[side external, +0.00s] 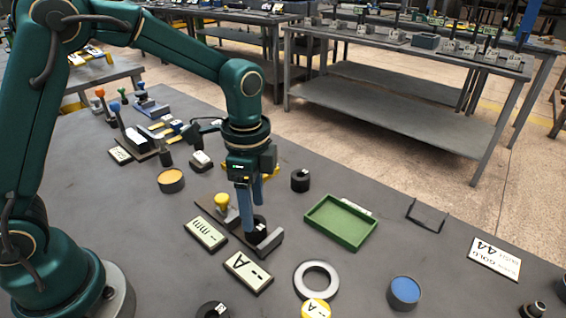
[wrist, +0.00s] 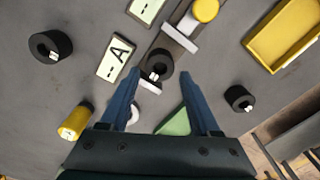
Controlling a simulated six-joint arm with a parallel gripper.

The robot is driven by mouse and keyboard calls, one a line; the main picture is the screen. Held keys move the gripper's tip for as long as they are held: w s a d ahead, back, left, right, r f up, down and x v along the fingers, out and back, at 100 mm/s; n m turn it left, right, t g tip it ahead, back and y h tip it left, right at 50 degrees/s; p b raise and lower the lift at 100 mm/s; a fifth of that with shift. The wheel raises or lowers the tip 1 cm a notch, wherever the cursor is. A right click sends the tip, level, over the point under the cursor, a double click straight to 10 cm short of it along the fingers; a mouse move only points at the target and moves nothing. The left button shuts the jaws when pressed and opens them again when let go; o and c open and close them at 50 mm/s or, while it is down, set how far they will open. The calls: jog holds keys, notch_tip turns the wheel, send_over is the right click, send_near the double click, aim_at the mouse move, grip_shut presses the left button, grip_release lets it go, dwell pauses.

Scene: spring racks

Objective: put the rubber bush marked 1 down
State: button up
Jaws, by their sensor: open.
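A black rubber bush (side external: 257,225) with a small white label stands on the narrow spring rack (side external: 268,245), beside an end block. In the wrist view the same bush (wrist: 160,64) sits between the rack's two grey blocks; its mark is too small to read. My gripper (side external: 250,205) points down just above the bush. In the wrist view my gripper (wrist: 158,84) is open, its blue fingers spread on either side below the bush, apart from it in the picture. Whether a finger touches it I cannot tell.
A yellow knob (side external: 222,203) stands on the rack's far end. Other black bushes stand at the right (side external: 300,180) and front (side external: 213,310). A green tray (side external: 340,222), a grey ring (side external: 317,280), a blue-topped cylinder (side external: 404,293) and an "A" plate (side external: 248,272) lie nearby.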

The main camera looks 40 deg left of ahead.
notch_tip(320, 180, up, 8)
jog(key=s+a+r+n+t, duration=0.1)
jog(key=s+a+n+t, duration=0.1)
jog(key=s+n, duration=0.4)
jog(key=s+a+n+t, duration=0.2)
jog(key=s+n+t, duration=0.1)
jog(key=s+n, duration=0.3)
jog(key=shift+s+r+t, duration=0.3)
jog(key=shift+s+r, duration=0.05)
